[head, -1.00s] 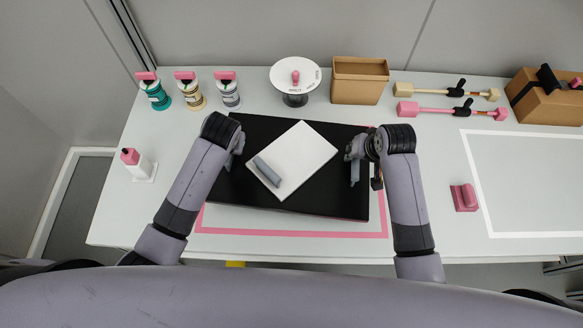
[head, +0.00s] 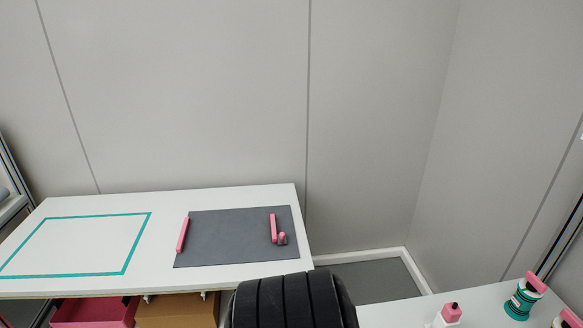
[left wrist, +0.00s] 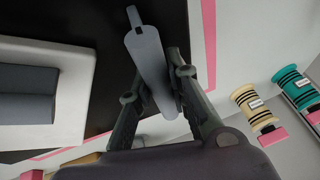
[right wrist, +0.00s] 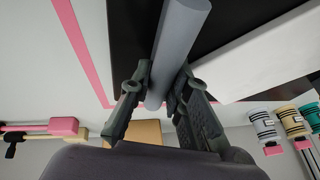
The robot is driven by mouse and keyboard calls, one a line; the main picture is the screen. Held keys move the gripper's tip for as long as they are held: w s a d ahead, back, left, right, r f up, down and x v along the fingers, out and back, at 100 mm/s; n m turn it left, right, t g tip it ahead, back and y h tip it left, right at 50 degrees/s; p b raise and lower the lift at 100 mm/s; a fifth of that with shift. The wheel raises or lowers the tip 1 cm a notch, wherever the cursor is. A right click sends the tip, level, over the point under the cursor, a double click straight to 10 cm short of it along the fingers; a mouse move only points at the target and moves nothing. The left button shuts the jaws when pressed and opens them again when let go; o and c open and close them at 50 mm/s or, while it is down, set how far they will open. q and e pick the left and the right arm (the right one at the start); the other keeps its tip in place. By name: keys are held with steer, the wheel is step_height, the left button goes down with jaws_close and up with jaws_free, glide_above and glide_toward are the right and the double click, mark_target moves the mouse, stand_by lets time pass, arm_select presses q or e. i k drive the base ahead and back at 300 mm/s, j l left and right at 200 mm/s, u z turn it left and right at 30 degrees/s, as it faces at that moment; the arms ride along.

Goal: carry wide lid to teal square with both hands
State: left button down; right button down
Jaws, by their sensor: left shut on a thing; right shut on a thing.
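The wide lid is a black panel that shows in the left wrist view (left wrist: 112,42) and the right wrist view (right wrist: 131,40). My left gripper (left wrist: 155,82) is shut on one grey bar handle (left wrist: 148,55) at its edge. My right gripper (right wrist: 160,85) is shut on the other grey handle (right wrist: 178,45). A white slab (left wrist: 75,95) with a grey grip lies on the lid. Whether the lid is raised off the table is unclear. The teal square (head: 137,240) is an empty outline on another white table at left in the head view. Both grippers are outside the head view.
A dark grey panel (head: 225,240) with pink handles lies right of the teal square. A pink bin (head: 90,313) and brown box (head: 178,310) sit below that table. A floor gap (head: 370,285) separates the tables.

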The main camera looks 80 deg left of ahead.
mark_target(78, 242)
steer(key=k+j+u, duration=0.1)
steer(key=k+u, duration=0.15)
steer(key=k, duration=0.3)
steer(key=j+u, duration=0.15)
steer(key=u, duration=2.7)
steer(key=i+j, duration=0.35)
steer(key=j, duration=0.15)
steer(key=i+j, duration=0.3)
steer(key=j, duration=0.2)
steer(key=i+j, duration=0.35)
steer(key=j, duration=0.15)
steer(key=i+j+u, duration=0.1)
steer(key=i+j, duration=0.2)
steer(key=j, duration=0.2)
steer(key=i+j, duration=0.35)
steer(key=j, duration=0.15)
